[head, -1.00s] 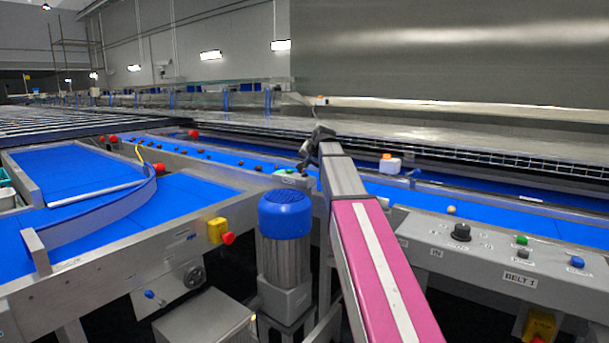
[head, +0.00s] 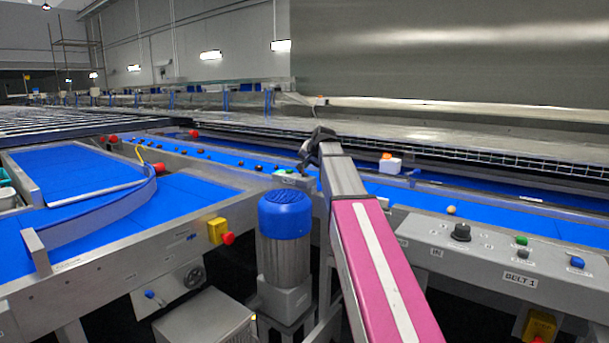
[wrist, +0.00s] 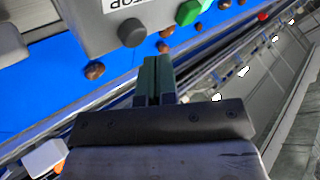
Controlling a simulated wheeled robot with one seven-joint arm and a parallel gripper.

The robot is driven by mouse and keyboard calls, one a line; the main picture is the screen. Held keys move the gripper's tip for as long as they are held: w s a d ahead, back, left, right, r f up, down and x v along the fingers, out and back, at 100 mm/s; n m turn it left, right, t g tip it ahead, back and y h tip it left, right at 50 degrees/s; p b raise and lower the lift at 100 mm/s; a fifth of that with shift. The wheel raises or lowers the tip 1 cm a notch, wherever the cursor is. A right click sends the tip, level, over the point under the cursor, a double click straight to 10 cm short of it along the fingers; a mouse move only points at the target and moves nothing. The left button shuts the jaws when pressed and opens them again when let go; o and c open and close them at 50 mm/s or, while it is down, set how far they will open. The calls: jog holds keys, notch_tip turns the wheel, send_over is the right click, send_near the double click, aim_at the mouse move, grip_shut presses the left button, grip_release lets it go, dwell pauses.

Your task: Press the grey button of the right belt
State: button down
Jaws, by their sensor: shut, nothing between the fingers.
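In the wrist view a round dark grey button (wrist: 132,32) sits on the edge of a light grey control box (wrist: 92,22). A green button (wrist: 188,12) is beside it, and a partly cut-off label near them reads upside down. My gripper (wrist: 155,66) is shut and empty, with its dark green fingertips below and right of the grey button; a gap shows between them in the picture. In the head view my arm reaches away over the belt to a small panel with green on it (head: 290,176), and my fingertips are hard to make out there.
A BELT 1 panel (head: 485,250) at right carries another grey button (head: 522,253), a green button (head: 521,240), a blue knob (head: 577,262) and a black knob (head: 461,232). Dates (wrist: 95,70) lie on the blue belt (wrist: 40,95). A blue-capped motor (head: 285,225) stands left of my arm.

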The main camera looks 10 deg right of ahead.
aim_at(306, 173)
jog(key=shift+f, duration=0.15)
dwell(0.3)
jog(key=shift+f, duration=0.7)
dwell(0.8)
jog(key=shift+r, duration=0.85)
jog(key=shift+r, duration=0.1)
jog(key=shift+r, duration=2.4)
